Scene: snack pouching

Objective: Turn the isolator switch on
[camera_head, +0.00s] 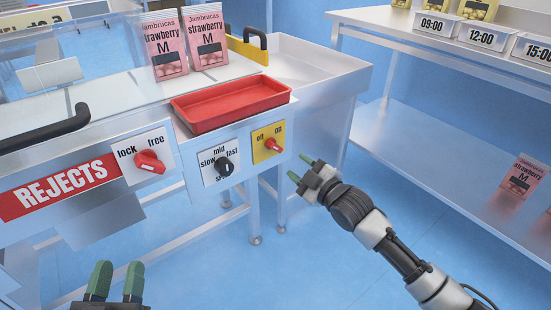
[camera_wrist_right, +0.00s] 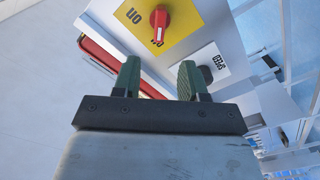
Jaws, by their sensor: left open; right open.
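The isolator switch is a red knob (camera_head: 272,144) on a yellow plate (camera_head: 261,136) marked off and on, at the right end of the machine's front panel. In the right wrist view the knob (camera_wrist_right: 159,19) is above the fingertips, on its yellow plate (camera_wrist_right: 185,25). My right gripper (camera_head: 300,168) is open and empty, to the right of and a little below the switch, apart from it. Its green fingers (camera_wrist_right: 159,78) also show in the right wrist view. My left gripper (camera_head: 118,274) is open and empty at the bottom left, away from the panel.
A black speed knob (camera_head: 224,167) and a red lock/free knob (camera_head: 149,162) are left of the switch. A red tray (camera_head: 230,103) is above it. Strawberry pouches (camera_head: 207,40) stand behind the tray. A steel shelf (camera_head: 450,130) is at right.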

